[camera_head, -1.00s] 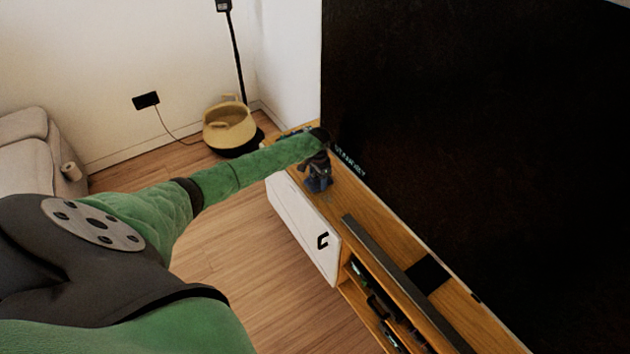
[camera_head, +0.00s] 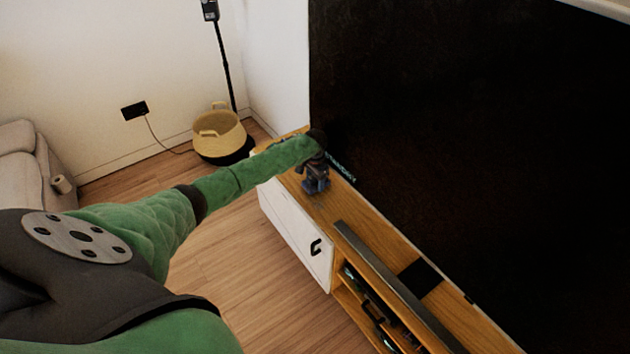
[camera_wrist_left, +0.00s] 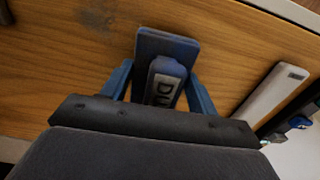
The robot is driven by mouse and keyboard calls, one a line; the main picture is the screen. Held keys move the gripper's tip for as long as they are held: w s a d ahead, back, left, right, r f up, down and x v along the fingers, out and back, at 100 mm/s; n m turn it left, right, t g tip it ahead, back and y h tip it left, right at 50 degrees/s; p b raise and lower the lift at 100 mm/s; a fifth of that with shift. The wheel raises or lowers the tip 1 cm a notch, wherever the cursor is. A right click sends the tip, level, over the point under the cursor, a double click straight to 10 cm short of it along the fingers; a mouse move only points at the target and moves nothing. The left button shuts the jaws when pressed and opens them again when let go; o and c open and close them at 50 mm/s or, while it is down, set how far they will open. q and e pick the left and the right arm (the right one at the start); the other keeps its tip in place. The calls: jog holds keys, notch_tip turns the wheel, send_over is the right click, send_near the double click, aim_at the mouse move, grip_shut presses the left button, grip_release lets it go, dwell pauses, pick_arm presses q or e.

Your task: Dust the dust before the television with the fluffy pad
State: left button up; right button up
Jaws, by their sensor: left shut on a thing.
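My left gripper (camera_head: 315,183) reaches down to the wooden top of the television cabinet (camera_head: 385,235), near its far end. In the left wrist view its blue fingers (camera_wrist_left: 160,92) are shut on the pad (camera_wrist_left: 165,45), a blue block whose handle carries pale lettering starting "DU". The pad is at the wood surface; its underside is hidden, so I cannot tell whether it touches. A faint grey dust smudge (camera_wrist_left: 98,16) lies on the wood, up and left of the pad, apart from it. The black television (camera_head: 450,150) stands close beside the gripper. My right gripper is out of view.
A long grey soundbar (camera_head: 385,275) lies along the cabinet's front edge; its pale end shows in the left wrist view (camera_wrist_left: 268,95). Open shelves below hold dark devices (camera_head: 375,312).

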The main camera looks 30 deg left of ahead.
pick_arm(q)
jog(key=shift+r+p, duration=1.9)
jog(key=shift+r, duration=0.45)
jog(key=shift+r+p, duration=0.95)
jog(key=shift+p, duration=0.1)
jog(key=shift+r+p, duration=0.5)
jog(key=shift+p, duration=0.1)
jog(key=shift+c, duration=0.7)
jog(key=shift+w, duration=0.1)
jog(key=shift+c, duration=1.3)
jog(key=shift+r, duration=0.1)
